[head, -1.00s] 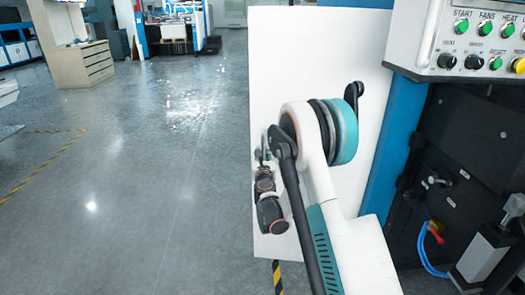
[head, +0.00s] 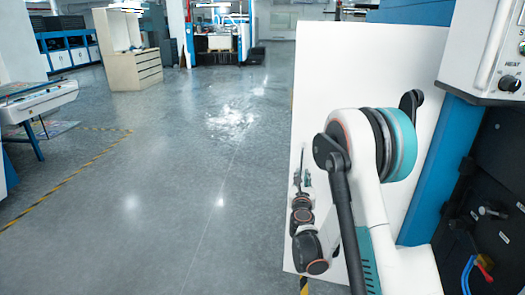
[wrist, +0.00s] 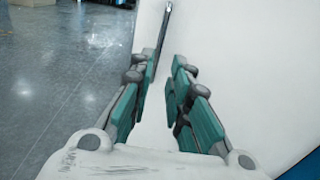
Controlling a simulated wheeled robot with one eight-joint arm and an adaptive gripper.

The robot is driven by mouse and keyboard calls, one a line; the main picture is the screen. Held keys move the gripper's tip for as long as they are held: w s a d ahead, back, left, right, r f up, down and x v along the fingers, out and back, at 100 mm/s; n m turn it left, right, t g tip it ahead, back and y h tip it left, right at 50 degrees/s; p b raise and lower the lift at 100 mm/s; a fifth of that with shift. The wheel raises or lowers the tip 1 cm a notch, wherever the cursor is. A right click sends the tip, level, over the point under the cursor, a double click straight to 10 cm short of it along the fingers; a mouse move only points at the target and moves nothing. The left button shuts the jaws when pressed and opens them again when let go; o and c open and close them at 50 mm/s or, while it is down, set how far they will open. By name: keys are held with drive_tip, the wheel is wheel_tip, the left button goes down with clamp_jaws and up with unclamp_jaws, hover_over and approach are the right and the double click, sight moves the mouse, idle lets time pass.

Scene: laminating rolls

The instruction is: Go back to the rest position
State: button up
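My gripper (wrist: 161,92) shows in the wrist view with its two teal-padded fingers apart and nothing between them. It faces a plain white panel (wrist: 235,70). In the head view my arm is folded at the right, in front of the same white panel (head: 345,60).
A blue machine frame (head: 450,150) with a control box (head: 495,40) stands close at the right. A wooden cabinet (head: 130,55) stands at the back left, and a white table (head: 40,100) at the left edge. The grey floor (head: 180,200) in the middle is clear.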

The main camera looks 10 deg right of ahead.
drive_tip(key=s+r+m+g, duration=0.5)
drive_tip(key=s+r+m, duration=0.95)
drive_tip(key=m, duration=0.35)
drive_tip(key=s+a+f+m+g+y, duration=0.1)
drive_tip(key=s+a+m, duration=0.3)
drive_tip(key=s, duration=0.5)
drive_tip(key=s+a+f+m+g+y, duration=0.2)
drive_tip(key=s+a+m+y, duration=0.1)
drive_tip(key=s, duration=0.6)
drive_tip(key=s+a+f+m+g+y, duration=0.2)
drive_tip(key=s+a+m, duration=0.3)
drive_tip(key=s, duration=0.5)
drive_tip(key=shift+m, duration=1)
